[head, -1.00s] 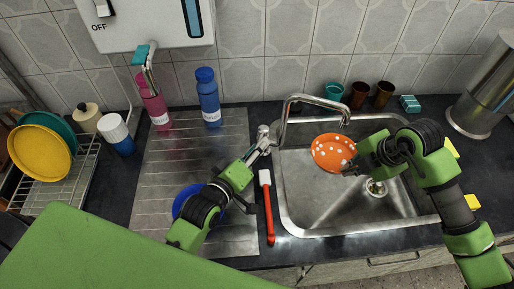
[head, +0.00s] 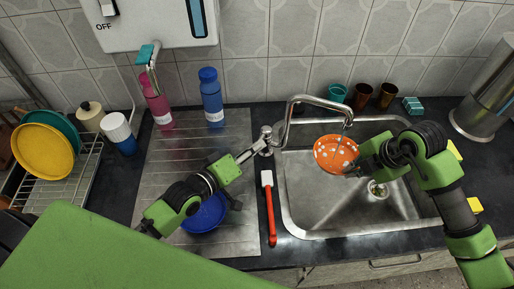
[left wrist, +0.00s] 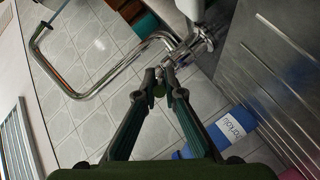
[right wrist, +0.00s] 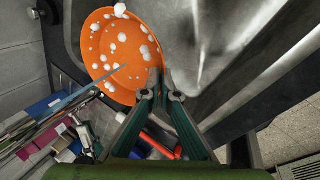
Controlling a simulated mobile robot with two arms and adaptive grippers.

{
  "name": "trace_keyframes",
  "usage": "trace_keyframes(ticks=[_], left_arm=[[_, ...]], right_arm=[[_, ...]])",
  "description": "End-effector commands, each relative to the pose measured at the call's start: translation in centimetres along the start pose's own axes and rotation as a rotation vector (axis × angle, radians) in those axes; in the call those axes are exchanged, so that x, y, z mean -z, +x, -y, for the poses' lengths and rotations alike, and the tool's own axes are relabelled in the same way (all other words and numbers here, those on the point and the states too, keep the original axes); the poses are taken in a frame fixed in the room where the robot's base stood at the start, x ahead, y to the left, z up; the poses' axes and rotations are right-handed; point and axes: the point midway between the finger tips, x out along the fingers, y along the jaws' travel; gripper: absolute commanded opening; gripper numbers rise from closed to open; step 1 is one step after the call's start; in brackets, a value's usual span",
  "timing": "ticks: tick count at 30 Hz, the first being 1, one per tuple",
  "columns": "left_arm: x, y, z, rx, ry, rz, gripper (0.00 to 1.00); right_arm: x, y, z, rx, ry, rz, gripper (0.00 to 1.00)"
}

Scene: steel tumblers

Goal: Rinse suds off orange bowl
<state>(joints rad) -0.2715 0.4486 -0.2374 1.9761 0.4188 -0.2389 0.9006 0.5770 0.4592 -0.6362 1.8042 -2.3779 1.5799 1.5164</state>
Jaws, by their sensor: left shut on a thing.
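The orange bowl (head: 333,152) with white suds spots is over the left part of the steel sink basin (head: 330,208). My right gripper (head: 352,169) is shut on its rim; in the right wrist view the suds dot the orange bowl (right wrist: 110,45). My left gripper (head: 257,148) is shut on the tap's lever (head: 265,138); the left wrist view shows the fingertips meeting at it. The tap spout (head: 318,99) arches over the basin. A thin bluish water stream (head: 344,135) falls from it to the bowl.
A red-handled brush (head: 269,210) lies left of the basin. A blue bowl (head: 205,216) sits on the drainboard, partly under my left arm. Pink (head: 157,108) and blue (head: 211,98) bottles stand behind. Several cups (head: 361,96) stand behind the basin.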

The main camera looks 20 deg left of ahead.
Motion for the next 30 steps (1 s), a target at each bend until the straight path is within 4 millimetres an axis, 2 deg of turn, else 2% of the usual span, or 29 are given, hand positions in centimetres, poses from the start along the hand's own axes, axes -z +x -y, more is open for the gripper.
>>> trace_keyframes(ticks=[17,18,19,30], left_arm=[[0.32,-0.17,0.25,-0.022,0.007,0.037,0.00],[0.32,-0.17,0.26,-0.022,0.007,0.037,0.19],[0.33,-0.17,0.26,-0.022,0.007,0.037,0.26],[0.32,-0.30,0.30,-0.021,0.007,0.037,0.26]], right_arm=[[-0.01,-0.03,-0.04,-0.001,0.000,0.000,0.00],[-0.01,-0.03,-0.04,-0.001,0.000,0.000,0.00],[-0.01,-0.03,-0.04,-0.001,0.000,0.000,0.00],[-0.01,-0.04,-0.05,-0.001,0.000,0.000,0.00]])
